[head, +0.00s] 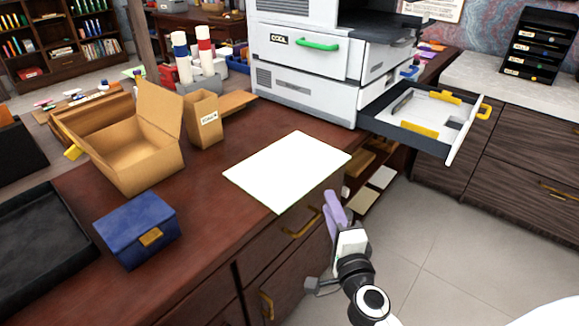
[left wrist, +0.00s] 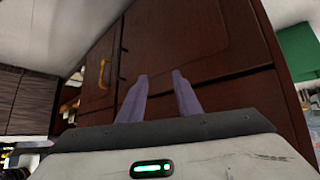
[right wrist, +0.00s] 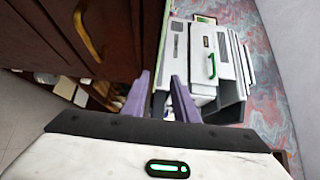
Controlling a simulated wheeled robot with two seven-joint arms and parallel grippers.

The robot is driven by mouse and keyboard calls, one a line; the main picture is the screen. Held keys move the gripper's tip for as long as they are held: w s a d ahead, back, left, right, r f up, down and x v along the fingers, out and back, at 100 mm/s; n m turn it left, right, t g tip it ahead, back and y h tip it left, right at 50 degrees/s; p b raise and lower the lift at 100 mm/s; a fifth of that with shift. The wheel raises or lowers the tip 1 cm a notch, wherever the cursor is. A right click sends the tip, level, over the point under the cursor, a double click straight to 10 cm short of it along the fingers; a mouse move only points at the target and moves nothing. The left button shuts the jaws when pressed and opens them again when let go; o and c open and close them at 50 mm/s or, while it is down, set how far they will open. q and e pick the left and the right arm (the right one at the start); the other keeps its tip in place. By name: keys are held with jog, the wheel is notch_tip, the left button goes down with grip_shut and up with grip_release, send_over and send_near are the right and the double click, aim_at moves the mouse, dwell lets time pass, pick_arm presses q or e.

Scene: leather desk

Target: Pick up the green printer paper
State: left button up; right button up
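A sheet of paper (head: 288,170) lies flat on the dark red wooden desk, white on top with a faint green edge. Its near right part reaches the desk's front edge. My right gripper (head: 334,208), with purple fingers, is just off that edge, close to the paper's near right side. In the right wrist view the right gripper (right wrist: 158,92) is open, and a thin green strip (right wrist: 162,50) shows between and beyond its fingers; I cannot tell whether they touch it. My left gripper (left wrist: 160,82) is open and empty, facing the drawer fronts; it is outside the head view.
A white printer (head: 310,60) stands behind the paper, its paper tray (head: 425,115) pulled out to the right. An open cardboard box (head: 135,150), a small carton (head: 203,120), a blue box (head: 137,228) and a black tray (head: 40,245) stand to the left.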

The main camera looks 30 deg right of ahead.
aim_at(321, 181)
jog(key=x, duration=0.8)
jog(key=shift+w+f+b, duration=0.2)
jog(key=shift+w+b, duration=0.1)
jog(key=shift+b, duration=0.15)
jog(key=shift+d, duration=0.1)
grip_shut()
